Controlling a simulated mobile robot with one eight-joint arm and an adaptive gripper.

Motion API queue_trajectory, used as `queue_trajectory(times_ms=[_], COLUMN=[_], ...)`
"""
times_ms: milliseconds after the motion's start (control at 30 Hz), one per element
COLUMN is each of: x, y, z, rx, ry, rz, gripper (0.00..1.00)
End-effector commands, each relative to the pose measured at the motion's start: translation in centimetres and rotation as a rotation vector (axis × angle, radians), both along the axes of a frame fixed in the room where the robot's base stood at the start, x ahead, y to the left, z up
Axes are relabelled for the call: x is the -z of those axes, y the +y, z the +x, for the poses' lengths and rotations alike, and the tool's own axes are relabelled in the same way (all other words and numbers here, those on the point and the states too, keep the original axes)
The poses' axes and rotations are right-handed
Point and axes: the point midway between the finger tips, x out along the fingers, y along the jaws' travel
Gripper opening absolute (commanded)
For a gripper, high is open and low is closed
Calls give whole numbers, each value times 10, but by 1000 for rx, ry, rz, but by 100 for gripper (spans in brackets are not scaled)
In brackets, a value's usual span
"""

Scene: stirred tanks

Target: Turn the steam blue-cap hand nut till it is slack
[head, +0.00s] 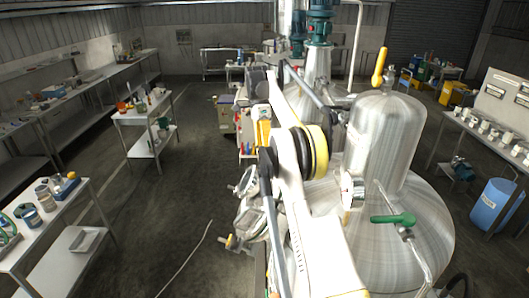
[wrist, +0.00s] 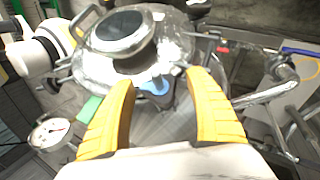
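The blue cap of a hand nut (wrist: 155,86) shows in the wrist view, below the rim of a steel tank top. It sits on a dark fitting that I cannot make out clearly. My gripper (wrist: 160,78) has two yellow fingers spread wide, with the blue cap seen between and beyond the tips. No contact with the nut shows, and the distance to it is hard to tell. In the head view my own arm covers the middle, and I cannot make out the blue cap or the fingertips there.
A round dark sight glass (wrist: 118,30) stands above the nut. A gauge (wrist: 50,132) and a green piece (wrist: 90,108) are at left, steel pipes (wrist: 265,95) at right. A large steel tank (head: 385,150) with a green-handled valve (head: 393,219) stands right of my arm. Floor at left is partly clear.

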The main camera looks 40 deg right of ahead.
Motion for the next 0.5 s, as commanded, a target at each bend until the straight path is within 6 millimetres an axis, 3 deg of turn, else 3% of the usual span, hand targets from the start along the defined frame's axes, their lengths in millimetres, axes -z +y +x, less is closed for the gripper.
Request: queue_trajectory(times_ms=[500], x=[2], y=[0], z=[-1], rx=[59], ry=[-77], rz=[-57], gripper=[63])
